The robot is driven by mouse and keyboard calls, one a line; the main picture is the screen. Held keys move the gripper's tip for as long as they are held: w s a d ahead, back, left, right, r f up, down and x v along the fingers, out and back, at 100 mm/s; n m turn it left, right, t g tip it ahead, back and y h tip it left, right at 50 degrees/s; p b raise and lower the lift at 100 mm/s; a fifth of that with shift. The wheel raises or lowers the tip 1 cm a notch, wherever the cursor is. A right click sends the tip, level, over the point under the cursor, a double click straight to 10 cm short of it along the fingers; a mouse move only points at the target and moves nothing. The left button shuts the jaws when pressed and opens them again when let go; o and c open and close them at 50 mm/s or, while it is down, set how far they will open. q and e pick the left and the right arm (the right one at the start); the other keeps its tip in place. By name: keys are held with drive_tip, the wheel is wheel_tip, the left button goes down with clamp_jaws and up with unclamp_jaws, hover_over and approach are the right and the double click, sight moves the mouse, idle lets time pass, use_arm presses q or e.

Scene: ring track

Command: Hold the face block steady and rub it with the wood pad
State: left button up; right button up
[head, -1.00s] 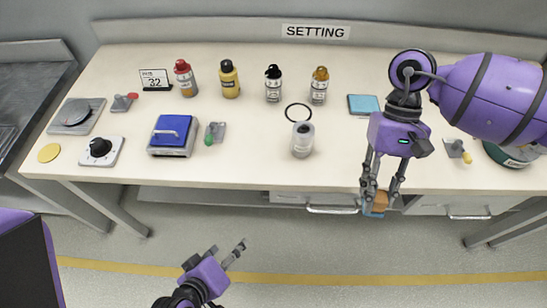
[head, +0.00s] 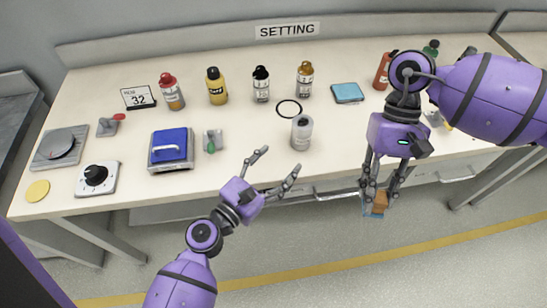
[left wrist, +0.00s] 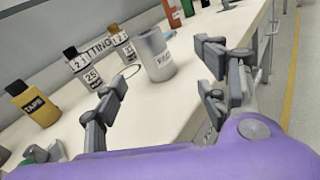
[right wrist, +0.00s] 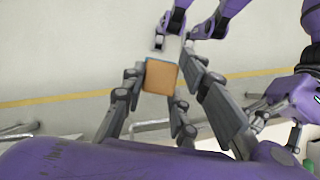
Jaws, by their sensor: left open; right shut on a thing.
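The wood pad is an orange-brown block (head: 380,203) with a blue underside. My right gripper (head: 375,193) is shut on it and holds it in front of the table's front edge; it also shows in the right wrist view (right wrist: 161,77). A grey cylinder (head: 301,132) with a small label stands upright near the table's front edge; it may be the face block, but I cannot read the label. It also shows in the left wrist view (left wrist: 156,55). My left gripper (head: 281,164) is open and empty, its fingers pointing toward the cylinder, apart from it.
A black ring (head: 289,108) lies behind the cylinder. Several bottles, such as a yellow one (head: 216,88), stand at the back. A blue pad (head: 347,93) lies to the right. A blue-topped device (head: 171,147) and a green-tipped clamp (head: 212,141) are left of the cylinder.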

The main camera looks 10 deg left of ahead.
sight(296, 134)
use_arm(q)
drive_tip(key=shift+w+r+n+t, duration=0.15)
drive_tip(key=shift+w+r+n, duration=0.1)
drive_tip(key=shift+w+n, duration=0.25)
drive_tip(key=shift+w+r+n+t, duration=0.2)
drive_tip(key=shift+w+n, duration=0.2)
drive_tip(key=shift+n, duration=0.2)
use_arm(e)
drive_tip(key=shift+d, duration=0.1)
use_arm(q)
drive_tip(key=p+x, duration=0.1)
drive_tip(key=x, duration=0.9)
drive_tip(key=shift+w+f, duration=0.1)
drive_tip(key=shift+w, duration=0.2)
use_arm(e)
drive_tip(key=shift+w+r, duration=0.2)
drive_tip(key=shift+r, duration=0.9)
use_arm(q)
drive_tip(key=shift+w+d, duration=0.35)
drive_tip(key=shift+w, duration=0.25)
drive_tip(key=shift+c, duration=0.3)
drive_tip(key=c, duration=1.4)
